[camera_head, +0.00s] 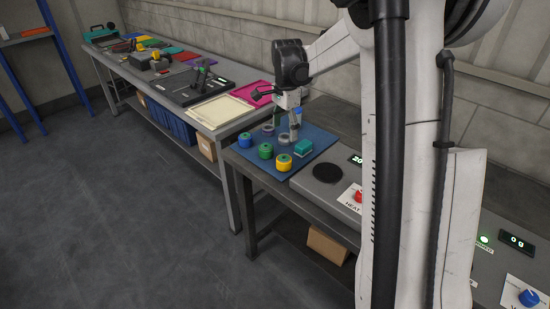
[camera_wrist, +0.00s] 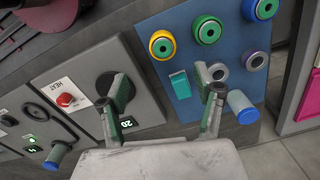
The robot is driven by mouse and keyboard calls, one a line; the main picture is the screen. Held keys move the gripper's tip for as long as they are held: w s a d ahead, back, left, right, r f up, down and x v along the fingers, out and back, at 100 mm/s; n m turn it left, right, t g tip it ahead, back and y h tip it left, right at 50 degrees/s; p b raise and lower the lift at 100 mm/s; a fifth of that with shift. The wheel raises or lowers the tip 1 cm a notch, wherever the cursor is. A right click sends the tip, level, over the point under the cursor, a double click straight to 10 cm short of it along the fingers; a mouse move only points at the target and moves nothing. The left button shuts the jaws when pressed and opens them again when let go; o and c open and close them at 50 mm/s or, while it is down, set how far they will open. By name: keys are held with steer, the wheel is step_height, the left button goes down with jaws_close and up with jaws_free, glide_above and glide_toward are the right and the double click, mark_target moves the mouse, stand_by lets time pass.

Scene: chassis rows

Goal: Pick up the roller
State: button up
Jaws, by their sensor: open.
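On the blue mat (camera_head: 319,139) several round pieces stand: yellow (camera_head: 284,162), green (camera_head: 265,151), blue (camera_head: 245,140) and two grey rings (camera_wrist: 217,71). A blue-ended cylinder (camera_wrist: 242,107) stands near the mat's corner, beside my right finger in the wrist view. It may be the roller; I cannot tell for sure. In the wrist view the yellow (camera_wrist: 162,44) and green (camera_wrist: 207,30) pieces show dark centres. My gripper (camera_wrist: 165,93) is open and empty, above the bench. In the head view my gripper (camera_head: 286,118) hangs over the mat's far side.
A teal block (camera_head: 303,147) sits on the mat near the grey rings. A hot plate with a black disc (camera_head: 327,173) and red knob stands beside the mat. A second bench with a pink tray (camera_head: 252,93) and cream tray (camera_head: 221,111) runs left. The floor is clear.

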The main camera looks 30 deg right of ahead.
mark_target(284, 158)
steer(key=f, duration=0.9)
steer(key=f+b, duration=0.1)
steer(key=f, duration=0.4)
steer(key=shift+w+d+f, duration=0.25)
steer(key=shift+w+f, duration=0.05)
steer(key=shift+w, duration=0.1)
steer(key=c, duration=1.3)
steer(key=shift+r, duration=0.15)
